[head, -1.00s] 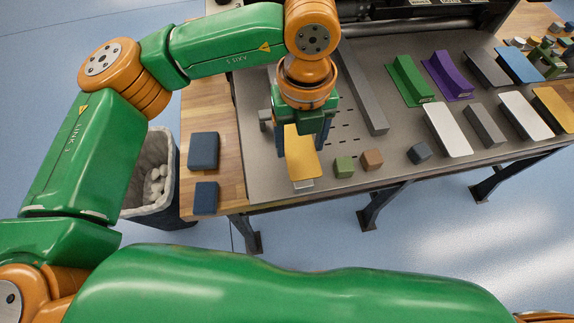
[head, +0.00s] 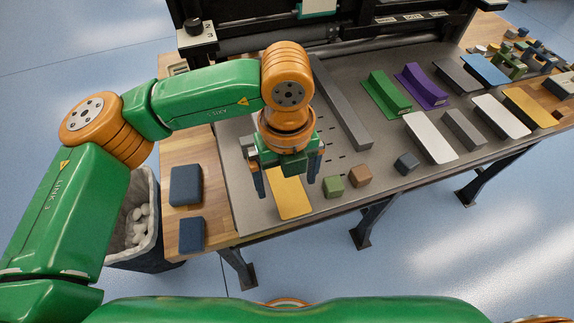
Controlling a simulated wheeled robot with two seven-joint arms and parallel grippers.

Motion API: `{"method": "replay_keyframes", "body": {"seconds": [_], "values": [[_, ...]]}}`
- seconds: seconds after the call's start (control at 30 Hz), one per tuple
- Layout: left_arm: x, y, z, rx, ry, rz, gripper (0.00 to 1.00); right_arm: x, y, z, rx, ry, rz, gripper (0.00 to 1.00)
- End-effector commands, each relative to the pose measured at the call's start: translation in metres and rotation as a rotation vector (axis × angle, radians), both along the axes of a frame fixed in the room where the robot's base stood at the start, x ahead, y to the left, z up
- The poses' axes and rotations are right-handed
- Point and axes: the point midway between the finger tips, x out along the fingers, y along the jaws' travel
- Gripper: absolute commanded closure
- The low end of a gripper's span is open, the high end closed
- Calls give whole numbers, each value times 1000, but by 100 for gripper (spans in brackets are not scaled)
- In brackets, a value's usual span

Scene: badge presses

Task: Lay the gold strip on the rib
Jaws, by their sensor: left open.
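A gold strip (head: 291,203) lies on the grey metal bench top near its front left edge, lengthwise toward the front. My left gripper (head: 287,188) is above it, fingers pointing down, one on each side of the strip. The fingers are spread and I see gaps between them and the strip. The strip's far end is hidden behind the gripper. I cannot make out a rib under the strip. A long grey raised bar (head: 342,105) runs to the right of the gripper. My right gripper is out of view.
A green block (head: 333,187), a brown block (head: 360,176) and a blue-grey block (head: 406,163) stand along the front edge. Green (head: 386,95) and purple (head: 421,86) ribbed pieces and several flat strips lie to the right. Dark blue pads (head: 186,185) lie on wood at left.

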Motion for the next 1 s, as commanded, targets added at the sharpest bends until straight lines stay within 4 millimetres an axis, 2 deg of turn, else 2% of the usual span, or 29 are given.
{"method": "replay_keyframes", "body": {"seconds": [0.07, 0.3, 0.43, 0.6, 1.0], "values": [[1, -1, 14, -1, -6, 2, 1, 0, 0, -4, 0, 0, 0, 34], [1, -1, 83, -2, -6, 2, 1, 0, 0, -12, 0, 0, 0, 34], [0, 0, 109, 1, -3, 1, 1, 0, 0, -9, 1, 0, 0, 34], [0, 0, 120, -1, 0, -2, 1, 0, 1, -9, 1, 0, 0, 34], [0, 0, 119, 0, 0, -1, 1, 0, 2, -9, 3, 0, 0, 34]]}}
